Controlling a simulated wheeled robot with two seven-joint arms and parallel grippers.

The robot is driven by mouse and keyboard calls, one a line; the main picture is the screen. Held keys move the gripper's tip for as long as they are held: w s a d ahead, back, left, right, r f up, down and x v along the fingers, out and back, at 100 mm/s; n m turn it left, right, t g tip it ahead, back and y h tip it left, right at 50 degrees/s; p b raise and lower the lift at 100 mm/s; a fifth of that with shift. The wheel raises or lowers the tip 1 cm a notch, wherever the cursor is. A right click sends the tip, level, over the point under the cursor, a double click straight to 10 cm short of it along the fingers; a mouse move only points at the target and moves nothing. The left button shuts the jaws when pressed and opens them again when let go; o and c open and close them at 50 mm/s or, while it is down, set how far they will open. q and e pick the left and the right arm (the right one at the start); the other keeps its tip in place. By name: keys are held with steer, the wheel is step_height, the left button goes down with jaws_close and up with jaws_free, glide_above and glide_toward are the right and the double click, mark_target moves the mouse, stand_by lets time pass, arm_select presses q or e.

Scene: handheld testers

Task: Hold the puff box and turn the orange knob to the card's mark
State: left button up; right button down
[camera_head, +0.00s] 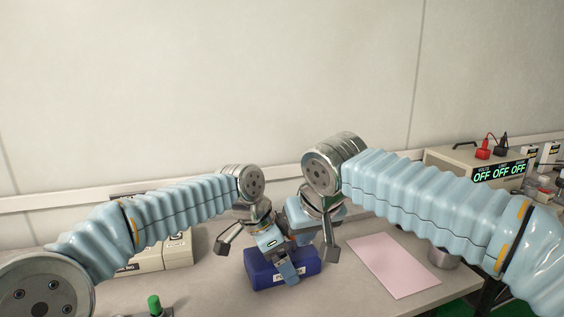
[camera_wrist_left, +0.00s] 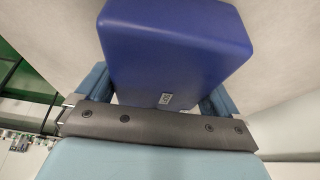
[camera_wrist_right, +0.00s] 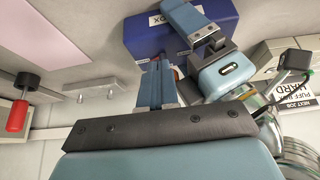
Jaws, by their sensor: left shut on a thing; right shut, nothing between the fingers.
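The dark blue puff box (camera_head: 262,276) stands on the bench with a white label on its front. It also shows in the left wrist view (camera_wrist_left: 175,45) and the right wrist view (camera_wrist_right: 150,38). My left gripper (camera_head: 286,268) is shut on it, one finger across the labelled face; the other finger shows at the far side in the left wrist view. My right gripper (camera_wrist_right: 158,68) is shut and empty, its fingertips beside the box and near the left gripper. A white card (camera_wrist_right: 294,88) reading NEXT JOB and PUFF BOX lies at the right wrist view's right edge.
A pink sheet (camera_head: 392,265) lies right of the box. A metal cup (camera_head: 443,258) stands beyond it, partly behind my right arm. A beige power supply (camera_head: 460,160) reading OFF is at the back right. Pale boxes (camera_head: 165,254) and a green knob (camera_head: 155,305) are at the left.

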steer(key=shift+w, duration=0.15)
steer(key=shift+a, duration=0.25)
stand_by(0.3)
step_height(320, 180, up, 6)
steer(key=shift+s+d, duration=0.15)
steer(key=shift+s, duration=0.3)
arm_select(q)
steer(key=o, duration=0.9)
